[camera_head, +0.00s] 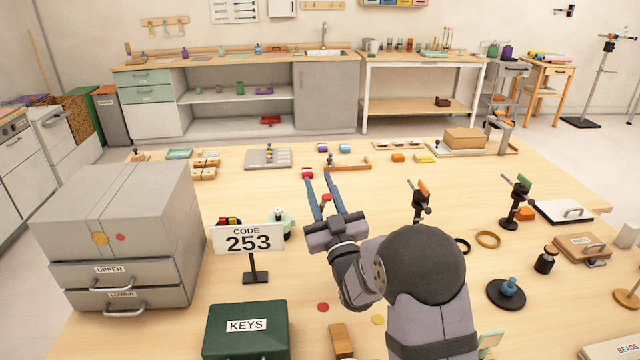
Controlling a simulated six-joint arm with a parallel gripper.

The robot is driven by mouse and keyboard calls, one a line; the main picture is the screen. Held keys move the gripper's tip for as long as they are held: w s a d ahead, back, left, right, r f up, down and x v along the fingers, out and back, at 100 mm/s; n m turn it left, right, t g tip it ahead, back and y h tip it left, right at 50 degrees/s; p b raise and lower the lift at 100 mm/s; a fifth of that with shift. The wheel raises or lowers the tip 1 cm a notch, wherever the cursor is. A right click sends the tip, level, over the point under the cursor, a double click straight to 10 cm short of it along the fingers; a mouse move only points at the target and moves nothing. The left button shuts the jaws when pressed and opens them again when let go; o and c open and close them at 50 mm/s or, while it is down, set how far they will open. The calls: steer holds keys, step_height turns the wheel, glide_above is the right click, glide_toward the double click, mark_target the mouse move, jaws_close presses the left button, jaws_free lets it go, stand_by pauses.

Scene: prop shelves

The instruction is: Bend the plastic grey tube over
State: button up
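I cannot pick out a grey plastic tube with certainty in the head view; it may be hidden or too small to tell. My gripper (315,177) reaches over the middle of the table, its two blue fingers spread apart and pointing to the far side. A small red piece (327,198) shows between the fingers near their base; I cannot tell whether it touches them. A red block (307,172) lies by the left fingertip. Two dark stands, one with an orange-topped clamp (422,188) and one with a green-topped clamp (522,184), stand upright to the right of my gripper.
A sign reading CODE 253 (248,239) stands close left of my arm. A grey drawer box (120,215) fills the table's left, with a green KEYS box (245,330) in front. A ring (488,240) and a black jar (545,260) lie right.

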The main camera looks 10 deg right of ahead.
jaws_close()
stand_by(1.5)
